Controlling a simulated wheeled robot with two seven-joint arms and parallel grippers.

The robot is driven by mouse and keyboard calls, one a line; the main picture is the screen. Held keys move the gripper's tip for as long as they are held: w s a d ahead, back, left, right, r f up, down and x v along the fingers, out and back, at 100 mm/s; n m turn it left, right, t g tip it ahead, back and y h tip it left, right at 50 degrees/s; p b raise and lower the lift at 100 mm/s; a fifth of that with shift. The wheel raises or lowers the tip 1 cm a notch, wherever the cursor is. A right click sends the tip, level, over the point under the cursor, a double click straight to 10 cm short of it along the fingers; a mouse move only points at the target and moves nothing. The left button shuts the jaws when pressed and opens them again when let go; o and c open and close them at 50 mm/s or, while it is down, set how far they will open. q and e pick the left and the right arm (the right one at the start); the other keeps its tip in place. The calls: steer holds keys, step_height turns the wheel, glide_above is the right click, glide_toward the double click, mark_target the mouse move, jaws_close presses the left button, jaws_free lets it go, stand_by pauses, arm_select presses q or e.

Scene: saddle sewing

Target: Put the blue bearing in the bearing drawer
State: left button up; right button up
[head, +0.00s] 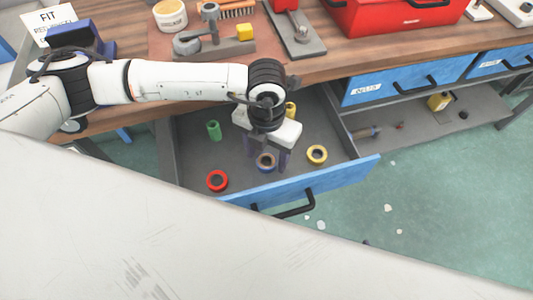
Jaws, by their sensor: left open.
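My left gripper (268,155) points down into the open drawer (196,165), with its fingers apart. A ring-shaped bearing with a blue side (266,163) lies on the drawer floor between or just under the fingertips. I cannot tell whether the fingers touch it. A red bearing (217,181) lies at the drawer's front left and a yellow bearing (317,154) to the right. A green cylinder (214,130) stands at the left. A yellow piece (291,109) is partly hidden behind the gripper. My right gripper is out of view.
The drawer's blue front (325,184) with a black handle (290,208) faces me. The wooden workbench (330,66) above holds tools, a white tub (170,15) and a red toolbox (390,18). Shut blue drawers (410,83) and a lower shelf (430,122) are at the right.

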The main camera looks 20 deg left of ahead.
mark_target(266, 165)
arm_select(q)
step_height(266, 165, up, 12)
steer(key=shift+f+b, duration=0.15)
steer(key=shift+b, duration=0.2)
